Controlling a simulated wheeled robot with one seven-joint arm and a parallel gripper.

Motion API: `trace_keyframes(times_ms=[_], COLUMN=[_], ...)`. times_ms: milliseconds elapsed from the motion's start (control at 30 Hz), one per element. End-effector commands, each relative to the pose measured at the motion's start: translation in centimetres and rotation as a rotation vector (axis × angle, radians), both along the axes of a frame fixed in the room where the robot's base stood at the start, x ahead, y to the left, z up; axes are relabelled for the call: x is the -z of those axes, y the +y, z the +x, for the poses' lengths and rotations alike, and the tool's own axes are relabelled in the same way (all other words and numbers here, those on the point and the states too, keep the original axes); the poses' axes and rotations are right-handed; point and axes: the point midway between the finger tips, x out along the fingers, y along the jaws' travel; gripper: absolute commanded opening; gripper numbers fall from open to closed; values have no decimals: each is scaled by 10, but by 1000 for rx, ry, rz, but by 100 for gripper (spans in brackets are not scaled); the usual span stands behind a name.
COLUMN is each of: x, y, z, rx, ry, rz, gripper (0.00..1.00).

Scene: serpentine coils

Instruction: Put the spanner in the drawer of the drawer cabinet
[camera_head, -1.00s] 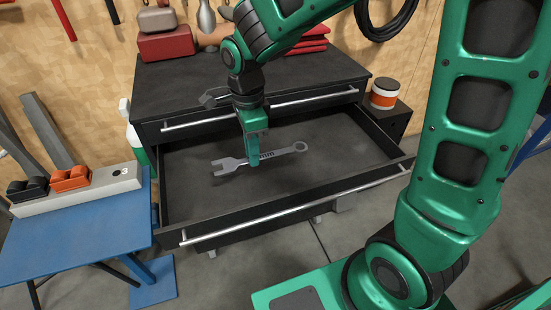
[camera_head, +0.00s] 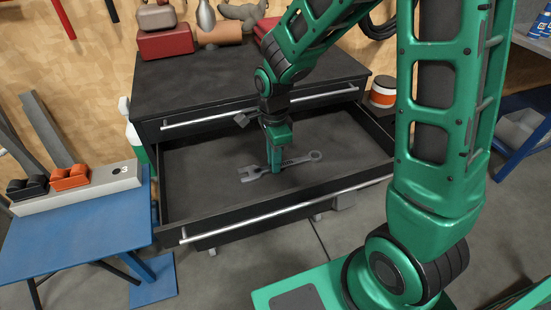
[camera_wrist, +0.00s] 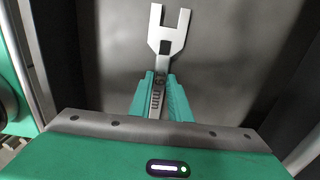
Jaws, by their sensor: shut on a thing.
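The grey spanner (camera_head: 300,159) is inside the open drawer (camera_head: 195,195) of the black drawer cabinet (camera_head: 205,88). My gripper (camera_head: 275,170) reaches down into the drawer and is shut on the spanner's handle. In the wrist view the spanner's open jaw (camera_wrist: 168,35) sticks out beyond my green fingers (camera_wrist: 158,95), with the drawer floor behind it. The ring end points right in the head view. I cannot tell whether the spanner touches the drawer floor or is held slightly above it.
A blue table (camera_head: 70,235) with a long block on it stands to the left. A red box (camera_head: 166,43) and other items sit on the cabinet top. An orange-and-white tub (camera_head: 383,92) stands right of the cabinet. The drawer floor around the spanner is clear.

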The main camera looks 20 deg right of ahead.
Motion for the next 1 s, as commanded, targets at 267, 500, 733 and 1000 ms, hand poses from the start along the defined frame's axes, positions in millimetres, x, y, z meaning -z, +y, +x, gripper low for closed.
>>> trace_keyframes(times_ms=[267, 500, 733, 1000], x=[2, 2, -8, -57], y=[0, 0, 1, 1], z=[0, 0, 1, 1], rx=[0, 0, 0, 0], ry=[0, 0, -3, -6], rz=[0, 0, 1, 1], gripper=[29, 36, 36, 36])
